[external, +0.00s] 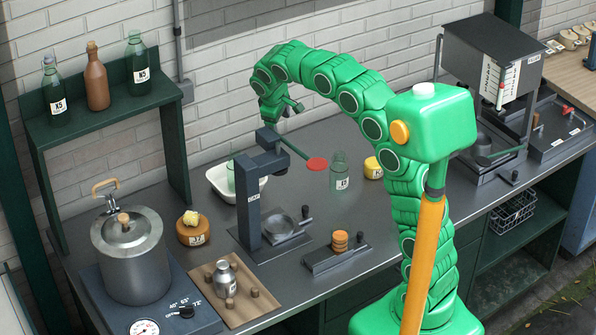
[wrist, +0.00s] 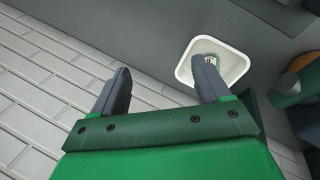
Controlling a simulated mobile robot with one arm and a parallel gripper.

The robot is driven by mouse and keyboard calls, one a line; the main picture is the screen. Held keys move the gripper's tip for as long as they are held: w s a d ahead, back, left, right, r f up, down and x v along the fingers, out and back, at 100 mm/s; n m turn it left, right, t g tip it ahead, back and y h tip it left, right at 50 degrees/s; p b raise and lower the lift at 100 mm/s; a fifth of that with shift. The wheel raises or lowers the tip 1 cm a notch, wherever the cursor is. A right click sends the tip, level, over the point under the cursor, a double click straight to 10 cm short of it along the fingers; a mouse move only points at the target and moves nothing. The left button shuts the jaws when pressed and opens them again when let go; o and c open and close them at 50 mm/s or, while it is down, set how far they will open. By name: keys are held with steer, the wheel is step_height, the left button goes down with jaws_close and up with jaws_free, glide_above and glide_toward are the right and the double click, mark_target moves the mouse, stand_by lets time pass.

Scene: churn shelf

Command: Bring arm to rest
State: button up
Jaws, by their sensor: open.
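My gripper (external: 284,110) is at the end of my green arm, raised in front of the brick wall and above the counter (external: 303,142). In the wrist view my gripper (wrist: 162,88) has its two grey fingers spread wide apart, with nothing between them. The arm arches up from its base and bends down at the wrist. The white tray (wrist: 239,68) on the counter lies beyond the right finger in the wrist view. In the external view the tray (external: 217,185) sits below the gripper, partly hidden by a dark press stand.
The press stand (external: 250,210) with a red-ended lever (external: 317,164) stands just below my gripper. A green shelf (external: 110,112) with several bottles is at left. A steel pot (external: 128,262), a clear green bottle (external: 339,172) and a yellow-lidded jar (external: 373,169) stand on the counter.

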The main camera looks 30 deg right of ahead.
steer(key=s+d+m+g+y, duration=0.1)
steer(key=s+d+m, duration=0.15)
steer(key=s, duration=0.95)
steer(key=s+d+m+g, duration=0.1)
steer(key=s+d, duration=0.3)
steer(key=s, duration=0.8)
steer(key=s+f+m+g+y, duration=0.1)
steer(key=s+f, duration=0.1)
steer(key=s, duration=0.8)
steer(key=s+f+m+g+y, duration=0.1)
steer(key=s+f, duration=0.2)
steer(key=s, duration=0.8)
steer(key=shift+s+m, duration=0.25)
steer(key=shift+m, duration=0.1)
steer(key=shift+a, duration=0.1)
